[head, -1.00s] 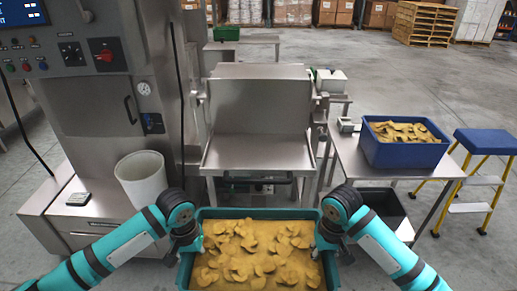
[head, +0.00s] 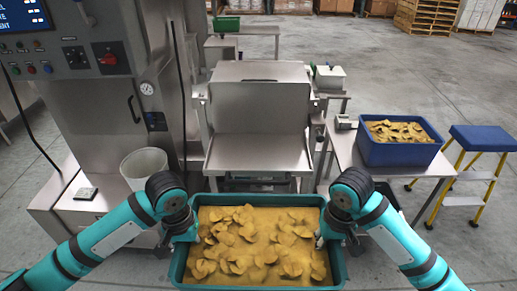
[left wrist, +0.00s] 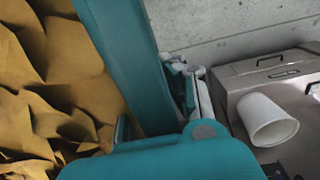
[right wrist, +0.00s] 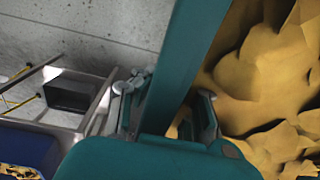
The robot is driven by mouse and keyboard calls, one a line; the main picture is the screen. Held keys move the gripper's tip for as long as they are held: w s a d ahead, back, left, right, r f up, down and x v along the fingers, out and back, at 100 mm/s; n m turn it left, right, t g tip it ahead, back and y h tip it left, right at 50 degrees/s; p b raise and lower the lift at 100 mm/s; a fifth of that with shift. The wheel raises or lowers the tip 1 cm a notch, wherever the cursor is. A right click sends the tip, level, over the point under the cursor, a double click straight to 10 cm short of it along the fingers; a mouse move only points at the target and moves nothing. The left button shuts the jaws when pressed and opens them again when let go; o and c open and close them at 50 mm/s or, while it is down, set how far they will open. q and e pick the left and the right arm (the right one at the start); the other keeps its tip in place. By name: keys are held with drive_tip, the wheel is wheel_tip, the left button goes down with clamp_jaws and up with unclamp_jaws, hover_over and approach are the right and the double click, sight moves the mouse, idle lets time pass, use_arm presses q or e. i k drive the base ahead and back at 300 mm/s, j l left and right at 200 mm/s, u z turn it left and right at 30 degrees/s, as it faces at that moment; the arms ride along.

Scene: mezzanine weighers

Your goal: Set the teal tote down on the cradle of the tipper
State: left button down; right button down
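The teal tote (head: 258,199), full of yellow-brown chips, is in front of me at the bottom of the head view, held off the floor between my two grippers. My left gripper (head: 190,232) is shut on its left wall; the left wrist view shows the teal wall (left wrist: 135,65) between the fingers. My right gripper (head: 322,232) is shut on its right wall, which shows between the fingers in the right wrist view (right wrist: 185,65). The steel tipper cradle (head: 258,153), with a flat shelf and upright back, stands empty just beyond the tote.
A steel cabinet with controls (head: 100,75) and a white bin (head: 143,165) stand left of the tipper. A side table (head: 350,165) with a blue tote of chips (head: 400,153) and a blue-topped step stool (head: 484,138) are at right.

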sight(258, 152)
drive_tip(key=i, duration=1.65)
